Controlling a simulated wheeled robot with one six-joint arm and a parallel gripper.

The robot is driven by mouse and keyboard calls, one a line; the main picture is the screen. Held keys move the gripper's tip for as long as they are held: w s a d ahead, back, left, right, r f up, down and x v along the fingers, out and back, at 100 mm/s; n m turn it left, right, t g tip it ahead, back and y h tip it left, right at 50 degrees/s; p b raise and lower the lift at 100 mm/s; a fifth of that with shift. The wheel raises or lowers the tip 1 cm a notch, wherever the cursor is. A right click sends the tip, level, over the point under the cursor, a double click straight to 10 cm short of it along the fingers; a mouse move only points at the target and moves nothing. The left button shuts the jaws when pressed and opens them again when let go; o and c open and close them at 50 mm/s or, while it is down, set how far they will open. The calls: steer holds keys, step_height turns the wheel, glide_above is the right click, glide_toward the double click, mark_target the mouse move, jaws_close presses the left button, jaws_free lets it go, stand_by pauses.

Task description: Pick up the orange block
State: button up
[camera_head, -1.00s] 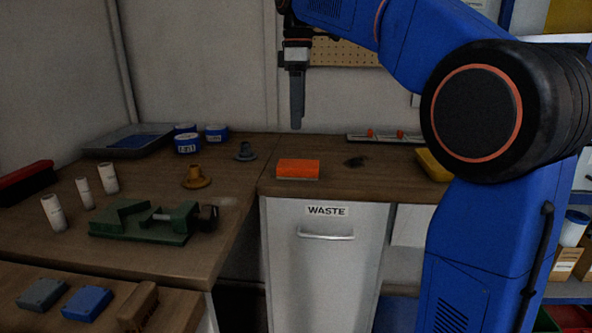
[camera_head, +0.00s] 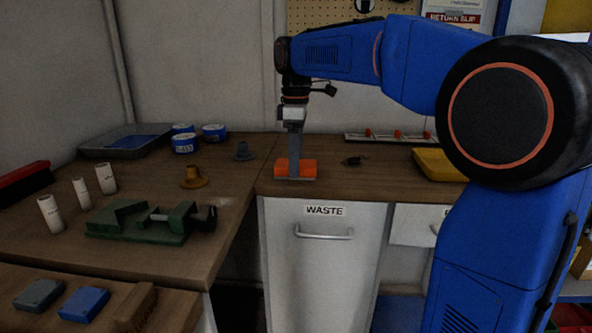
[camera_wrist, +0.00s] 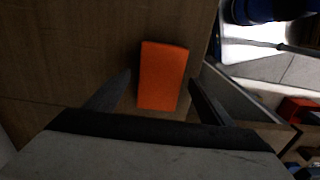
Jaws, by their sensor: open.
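The orange block (camera_head: 308,169) lies on the wooden counter above the drawer marked WASTE. My gripper (camera_head: 294,172) points straight down at the block, and a finger covers part of it in the head view. In the wrist view the block (camera_wrist: 163,76) shows between the two dark fingers of my gripper (camera_wrist: 160,88). The fingers are apart, one on each side of the block, with a gap on both sides. The head view does not show clearly how far the fingertips are above the counter.
A small dark object (camera_head: 354,161) lies right of the block. A yellow tray (camera_head: 438,165) stands further right, and a rack with red parts (camera_head: 388,138) lies behind. A grey flanged piece (camera_head: 243,152) and a brass-coloured one (camera_head: 194,178) stand left. A green vise (camera_head: 150,222) is nearer.

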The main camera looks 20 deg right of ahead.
steer(key=shift+f, duration=0.55)
steer(key=c, duration=1.3)
